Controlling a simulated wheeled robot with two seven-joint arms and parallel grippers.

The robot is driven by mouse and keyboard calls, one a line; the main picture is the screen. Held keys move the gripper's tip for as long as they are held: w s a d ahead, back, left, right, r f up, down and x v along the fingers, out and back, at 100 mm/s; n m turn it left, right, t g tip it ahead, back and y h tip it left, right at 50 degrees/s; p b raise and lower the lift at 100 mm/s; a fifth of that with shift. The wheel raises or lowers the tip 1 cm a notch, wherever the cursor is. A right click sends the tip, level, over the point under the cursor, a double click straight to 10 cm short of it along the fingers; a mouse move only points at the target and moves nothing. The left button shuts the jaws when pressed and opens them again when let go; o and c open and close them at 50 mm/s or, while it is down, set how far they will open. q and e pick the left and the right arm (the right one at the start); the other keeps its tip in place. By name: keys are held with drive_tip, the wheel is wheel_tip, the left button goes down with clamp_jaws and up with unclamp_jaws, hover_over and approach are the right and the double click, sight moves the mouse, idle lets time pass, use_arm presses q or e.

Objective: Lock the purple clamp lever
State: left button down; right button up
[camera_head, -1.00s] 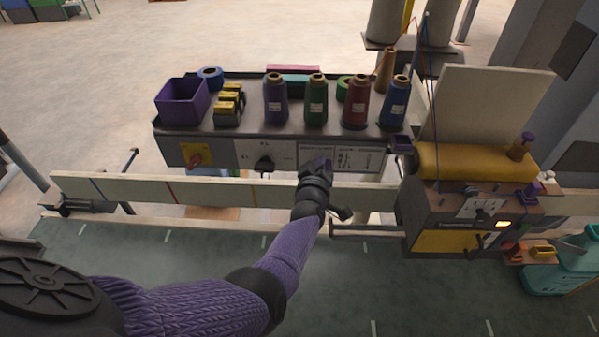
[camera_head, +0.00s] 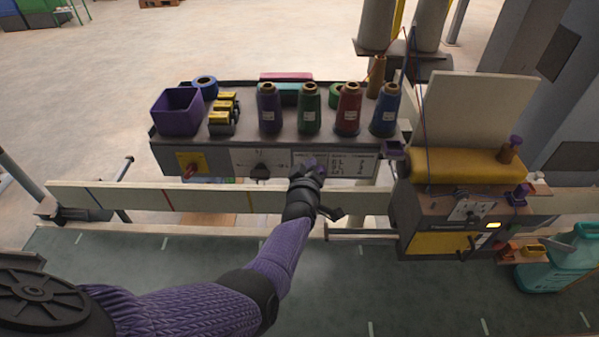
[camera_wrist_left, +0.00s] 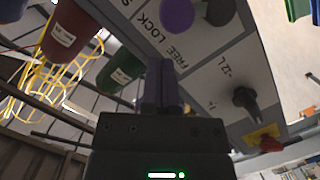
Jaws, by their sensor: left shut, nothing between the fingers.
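The purple clamp lever shows in the left wrist view as a round purple knob (camera_wrist_left: 177,15) at the top edge, beside a dark round part. It is by the printed words FREE and LOCK on the light panel. My left gripper (camera_wrist_left: 160,80) is shut and empty, with its dark purple fingers below the knob and apart from it in that picture. In the head view my left gripper (camera_head: 309,168) is in front of the panel (camera_head: 340,163) under the thread spools. There the lever cannot be told apart from the gripper. My right gripper is not in view.
Several thread spools (camera_head: 309,112) and a purple bin (camera_head: 177,112) stand on the shelf above the panel. A black knob (camera_wrist_left: 243,98) and a red knob (camera_wrist_left: 271,144) are on the same panel. A long pale rail (camera_head: 130,196) runs below. The sewing unit (camera_head: 440,218) is at right.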

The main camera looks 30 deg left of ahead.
use_arm(q)
drive_tip(key=a+r+p+v, duration=0.1)
drive_tip(key=p+v, duration=0.7)
drive_tip(key=v, duration=0.2)
drive_tip(key=shift+s+r, duration=0.25)
drive_tip(key=shift+s, duration=0.15)
drive_tip(key=shift+w+d, duration=0.1)
